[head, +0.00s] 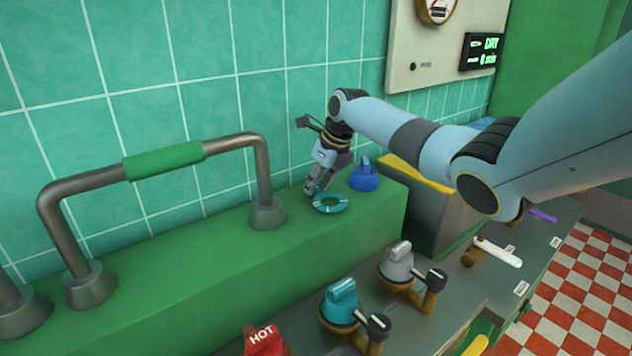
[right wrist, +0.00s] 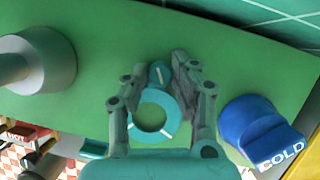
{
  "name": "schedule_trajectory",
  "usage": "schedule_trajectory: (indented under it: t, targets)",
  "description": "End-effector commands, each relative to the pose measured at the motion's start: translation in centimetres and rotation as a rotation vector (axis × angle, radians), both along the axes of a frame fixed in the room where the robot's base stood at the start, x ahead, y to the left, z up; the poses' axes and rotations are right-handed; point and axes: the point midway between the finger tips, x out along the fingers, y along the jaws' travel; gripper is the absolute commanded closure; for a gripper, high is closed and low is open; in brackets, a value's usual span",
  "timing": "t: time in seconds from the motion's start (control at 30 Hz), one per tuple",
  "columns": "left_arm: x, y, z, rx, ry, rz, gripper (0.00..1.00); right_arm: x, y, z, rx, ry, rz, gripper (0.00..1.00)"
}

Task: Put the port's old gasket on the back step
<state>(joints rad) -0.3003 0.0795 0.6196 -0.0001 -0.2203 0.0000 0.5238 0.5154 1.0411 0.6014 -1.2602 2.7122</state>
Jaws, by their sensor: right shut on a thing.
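The old gasket is a teal ring with white marks and a small tab (head: 331,210); it also shows in the right wrist view (right wrist: 176,112). It is flat and level, on or just above the top of the green back step (head: 215,262); I cannot tell whether it touches. My right gripper (head: 314,188) points down at the gasket's wall side. In the right wrist view its fingers (right wrist: 159,76) are shut on the gasket's tab, with the ring between the finger links. My left gripper is not in view.
A blue COLD knob (head: 364,178) stands on the step just right of the gasket. A grey rail with a green grip (head: 163,160) stands to the left. Teal (head: 341,300) and grey (head: 397,265) capped valves stand in front, lower down. The tiled wall is behind.

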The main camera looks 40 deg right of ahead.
Motion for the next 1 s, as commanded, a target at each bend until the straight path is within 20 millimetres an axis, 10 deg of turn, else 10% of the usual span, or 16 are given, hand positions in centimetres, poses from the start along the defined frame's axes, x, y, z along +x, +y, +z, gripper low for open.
schedule_trajectory:
  t: [0.23,0.27,0.47,1.0]
  targets:
    - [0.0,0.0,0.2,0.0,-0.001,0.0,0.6,0.0,0.0,-0.4,0.0,-0.001,0.0,0.96]
    - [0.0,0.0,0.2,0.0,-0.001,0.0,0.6,0.0,0.0,-0.5,0.0,-0.001,0.001,0.72]
    - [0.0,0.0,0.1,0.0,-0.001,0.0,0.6,0.0,0.0,-0.5,0.0,0.0,0.0,0.47]
    - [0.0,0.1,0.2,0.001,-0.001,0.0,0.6,-1.4,-0.4,2.9,-0.006,-0.003,0.002,0.47]
